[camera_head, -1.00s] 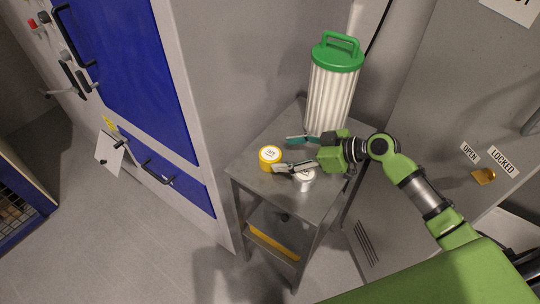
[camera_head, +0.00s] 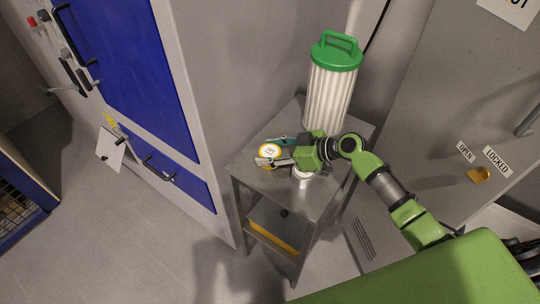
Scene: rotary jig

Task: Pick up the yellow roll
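The yellow roll (camera_head: 269,151), with a white label on top, stands on the small grey metal table (camera_head: 250,172), near its left side. My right gripper (camera_head: 268,151) reaches in from the right. Its two fingers are spread, one on the far side of the roll and one on the near side. I cannot tell whether the fingers touch it. The near finger hides part of the roll's front. My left gripper is not in view.
A white roll (camera_head: 302,179) stands on the table beneath my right gripper. A tall white pleated filter with a green handled cap (camera_head: 331,85) stands at the table's back. A blue-doored cabinet (camera_head: 135,70) is at left. A yellow item (camera_head: 272,239) lies on the lower shelf.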

